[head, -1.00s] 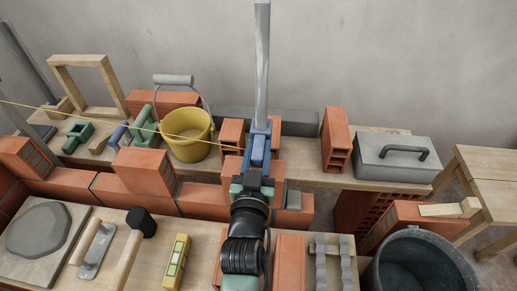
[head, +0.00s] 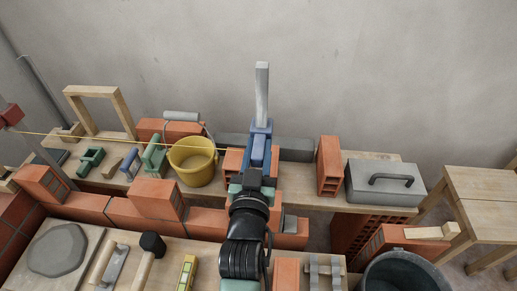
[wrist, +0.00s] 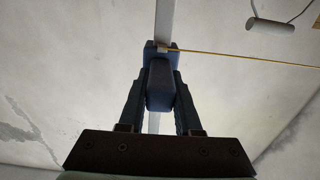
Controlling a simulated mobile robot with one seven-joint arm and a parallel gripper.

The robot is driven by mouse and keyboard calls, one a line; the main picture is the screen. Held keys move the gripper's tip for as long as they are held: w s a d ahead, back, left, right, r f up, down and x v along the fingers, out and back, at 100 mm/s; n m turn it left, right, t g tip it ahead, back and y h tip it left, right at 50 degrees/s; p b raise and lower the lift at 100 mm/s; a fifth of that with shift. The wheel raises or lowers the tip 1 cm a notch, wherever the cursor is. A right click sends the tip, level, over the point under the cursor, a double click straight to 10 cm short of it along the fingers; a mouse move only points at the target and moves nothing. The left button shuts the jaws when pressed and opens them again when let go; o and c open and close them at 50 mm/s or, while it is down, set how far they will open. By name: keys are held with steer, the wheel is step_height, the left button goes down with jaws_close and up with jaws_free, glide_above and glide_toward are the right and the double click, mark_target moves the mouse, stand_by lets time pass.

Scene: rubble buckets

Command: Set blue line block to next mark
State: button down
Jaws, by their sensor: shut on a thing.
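The blue line block (head: 260,130) sits on the upright grey pole (head: 262,92) behind the work tables, below its top end. In the wrist view the blue line block (wrist: 160,82) is between my two dark fingers, up against the pole (wrist: 164,22). My gripper (head: 258,158) is shut on the block. A yellow line (head: 90,139) runs left from the block to a red block (head: 11,115) on another pole at the left edge. I cannot make out any marks on the grey pole.
A yellow bucket (head: 192,166) stands just left of my gripper, with the line crossing near its rim. An upright brick (head: 328,165) and a grey toolbox (head: 384,184) are to the right.

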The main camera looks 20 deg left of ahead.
steer(key=c, duration=0.6)
jaws_free()
steer(key=shift+f, duration=0.1)
steer(key=shift+s, duration=0.1)
steer(key=v, duration=1.2)
steer(key=shift+s, duration=0.4)
steer(key=shift+w+d+r, duration=0.1)
steer(key=shift+d+r, duration=0.05)
steer(key=shift+r, duration=0.05)
steer(key=w+d+r+m+t+h+p, duration=0.1)
steer(key=w+d+r+p, duration=0.15)
steer(key=r, duration=0.55)
steer(key=w+d+r+t+p, duration=0.1)
steer(key=w+r+t, duration=0.15)
steer(key=r, duration=0.65)
steer(key=s+d+r+t+h+p, duration=0.1)
steer(key=s+d+r+t+p, duration=0.1)
steer(key=r, duration=1.1)
steer(key=s+d+r+m+t+h+p, duration=0.1)
steer(key=s+d+r+t+p, duration=0.1)
steer(key=r, duration=1.1)
steer(key=s+d+r+m+t+h+p, duration=0.1)
steer(key=d+r, duration=0.4)
steer(key=r, duration=0.9)
steer(key=s+t+h+p, duration=0.1)
steer(key=p, duration=0.1)
steer(key=shift+d+p, duration=0.2)
steer(key=shift+p, duration=0.2)
